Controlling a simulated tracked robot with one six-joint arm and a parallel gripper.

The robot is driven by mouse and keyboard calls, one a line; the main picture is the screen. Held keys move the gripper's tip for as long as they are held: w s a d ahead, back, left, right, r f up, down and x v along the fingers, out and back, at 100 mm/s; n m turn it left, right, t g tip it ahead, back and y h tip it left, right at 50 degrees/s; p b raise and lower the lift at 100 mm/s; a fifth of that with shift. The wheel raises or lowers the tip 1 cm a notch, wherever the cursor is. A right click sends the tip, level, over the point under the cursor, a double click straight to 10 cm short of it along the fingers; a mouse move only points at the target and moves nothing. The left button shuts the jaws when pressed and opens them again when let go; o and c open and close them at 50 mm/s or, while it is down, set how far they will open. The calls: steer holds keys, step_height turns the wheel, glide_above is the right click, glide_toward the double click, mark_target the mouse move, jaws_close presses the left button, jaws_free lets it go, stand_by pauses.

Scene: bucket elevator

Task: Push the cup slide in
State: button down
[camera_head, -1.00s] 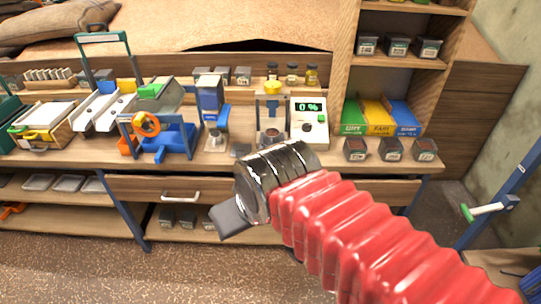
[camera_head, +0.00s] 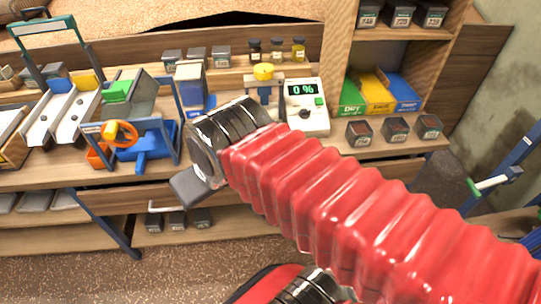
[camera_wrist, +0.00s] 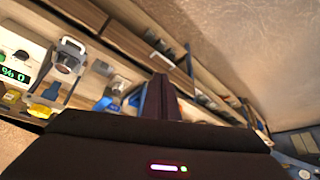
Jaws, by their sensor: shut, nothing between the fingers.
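The press-like stand with a yellow knob (camera_head: 264,76) is on the bench, left of the white meter (camera_head: 305,105) reading 0 %. My arm hides the stand's lower part and any cup slide there in the head view. In the wrist view the stand (camera_wrist: 70,48) is at the upper left, with a dark round cup-like part (camera_wrist: 66,64) in it; how far its slide sticks out I cannot tell. My gripper (camera_head: 188,185) is in front of the bench edge, left of the stand and apart from it. Its dark fingers (camera_wrist: 165,95) are shut and empty in the wrist view.
A blue stand with an orange wheel (camera_head: 120,132) is on the bench at left. Small dark containers (camera_head: 395,130) stand right of the meter, below green, yellow and blue bins (camera_head: 378,92). A drawer handle (camera_head: 165,207) sticks out below the bench edge.

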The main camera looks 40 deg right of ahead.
steer(key=shift+w+d, duration=0.1)
steer(key=shift+w, duration=0.1)
steer(key=w+d+n+t+h, duration=0.25)
steer(key=w+d, duration=0.25)
steer(key=d, duration=0.8)
steer(key=w+d+n+t+h, duration=0.1)
steer(key=w+d+h, duration=0.3)
steer(key=d, duration=0.9)
steer(key=s+d+f+n+y, duration=0.2)
steer(key=d+f+n, duration=0.2)
steer(key=f, duration=0.3)
steer(key=s+a+f+n+y, duration=0.1)
steer(key=s+f+y, duration=0.1)
steer(key=s+f, duration=0.1)
steer(key=s+a+f+n+g+y, duration=0.1)
steer(key=s+a+f+y, duration=0.1)
steer(key=s+f+y, duration=0.1)
step_height(320, 180, down, 2)
steer(key=shift+s+a+f, duration=0.1)
steer(key=shift+s+a, duration=0.2)
steer(key=shift+s, duration=0.35)
